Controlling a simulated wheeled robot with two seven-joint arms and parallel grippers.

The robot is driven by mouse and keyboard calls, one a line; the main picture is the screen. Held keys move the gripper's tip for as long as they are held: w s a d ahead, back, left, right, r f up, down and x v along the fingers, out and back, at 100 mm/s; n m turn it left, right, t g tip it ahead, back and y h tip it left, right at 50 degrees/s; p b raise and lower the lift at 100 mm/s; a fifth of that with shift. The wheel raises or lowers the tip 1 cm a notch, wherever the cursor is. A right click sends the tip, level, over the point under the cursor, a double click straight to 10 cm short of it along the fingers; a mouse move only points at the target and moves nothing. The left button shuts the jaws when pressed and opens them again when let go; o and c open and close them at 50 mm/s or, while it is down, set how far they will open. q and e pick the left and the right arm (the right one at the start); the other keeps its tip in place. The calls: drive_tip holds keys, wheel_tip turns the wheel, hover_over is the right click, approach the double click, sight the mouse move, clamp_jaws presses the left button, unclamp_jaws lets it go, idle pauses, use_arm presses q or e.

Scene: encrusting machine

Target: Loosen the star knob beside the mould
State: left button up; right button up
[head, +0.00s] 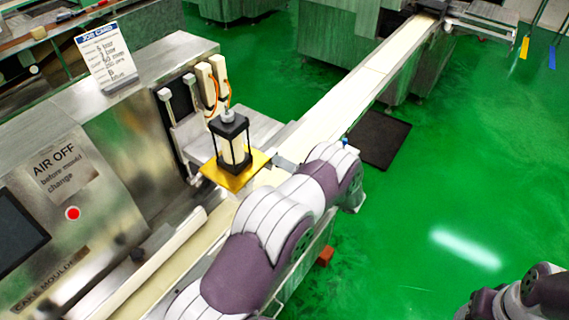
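The mould (231,142) is a black-framed block with clear sides and a grey knob-like top. It stands upright on a yellow plate (255,163) over the machine's belt. I cannot make out a separate star knob beside it; my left arm covers the area to the right and front. That arm reaches up from the bottom to just right of the plate. A small grey part that may be my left gripper (284,163) shows at the plate's right edge; its fingers are not clear. My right arm shows only at the bottom right corner, its gripper out of view.
The steel machine body with a job card (107,57), an "AIR OFF" sign (63,173) and a red button (72,213) fills the left. A pale conveyor (370,83) runs to the back. A dark mat (380,138) lies on open green floor at right.

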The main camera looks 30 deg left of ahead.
use_arm(q)
drive_tip(key=n+b, duration=0.3)
drive_tip(key=n, duration=0.1)
drive_tip(key=o, duration=1)
drive_tip(key=shift+o, duration=0.2)
drive_tip(key=s+d+b, duration=0.1)
drive_tip(key=d+b, duration=0.2)
drive_tip(key=d, duration=0.9)
drive_tip(key=shift+d+b, duration=0.35)
